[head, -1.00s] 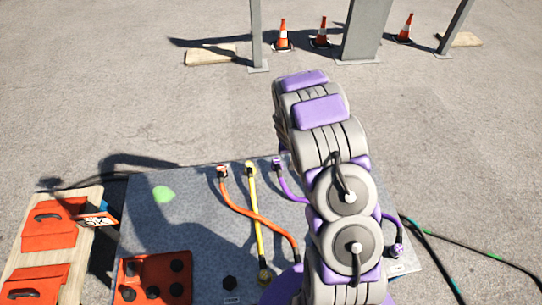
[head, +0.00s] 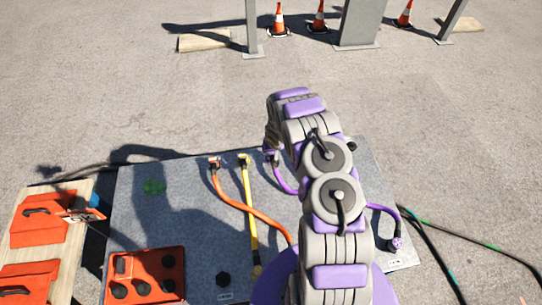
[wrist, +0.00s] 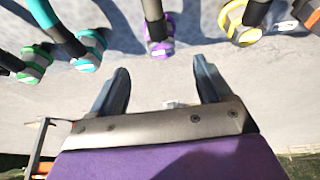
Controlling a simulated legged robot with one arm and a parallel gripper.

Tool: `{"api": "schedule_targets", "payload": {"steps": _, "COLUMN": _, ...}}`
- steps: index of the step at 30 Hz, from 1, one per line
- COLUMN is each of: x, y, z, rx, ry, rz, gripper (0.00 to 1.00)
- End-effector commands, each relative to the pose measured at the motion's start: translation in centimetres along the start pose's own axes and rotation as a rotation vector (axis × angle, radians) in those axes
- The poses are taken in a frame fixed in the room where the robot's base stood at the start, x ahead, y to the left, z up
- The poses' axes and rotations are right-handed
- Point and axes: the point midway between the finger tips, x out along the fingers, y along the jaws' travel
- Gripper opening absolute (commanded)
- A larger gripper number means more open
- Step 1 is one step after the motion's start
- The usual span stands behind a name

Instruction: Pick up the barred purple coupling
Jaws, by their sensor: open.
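A purple coupling (wrist: 160,48) on a black hose stands just ahead of my gripper (wrist: 162,88) in the wrist view, roughly centred between the fingertips. A small pale mark shows on it; I cannot make out bars. The fingers are open, with nothing between them and a gap to the coupling. In the head view a purple coupling (head: 271,157) sits at the far edge of the grey board, beside my arm. Another purple cable end (head: 396,245) lies at the board's right. My arm hides most of my gripper there.
In the wrist view, a yellow coupling (wrist: 238,25) stands to the right; teal (wrist: 88,60) and green (wrist: 31,70) ones stand left. The head view shows orange (head: 215,163) and yellow (head: 244,160) cable ends, a red-orange block (head: 145,272) and a wooden plank (head: 68,250) at left.

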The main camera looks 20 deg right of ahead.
Motion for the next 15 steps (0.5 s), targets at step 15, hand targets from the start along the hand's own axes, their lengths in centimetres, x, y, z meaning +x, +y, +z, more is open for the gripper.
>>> {"api": "schedule_targets", "payload": {"steps": 15, "x": 3.8, "y": -0.2, "z": -0.1, "rx": -0.002, "ry": -0.002, "rz": 0.004, "gripper": 0.79}}
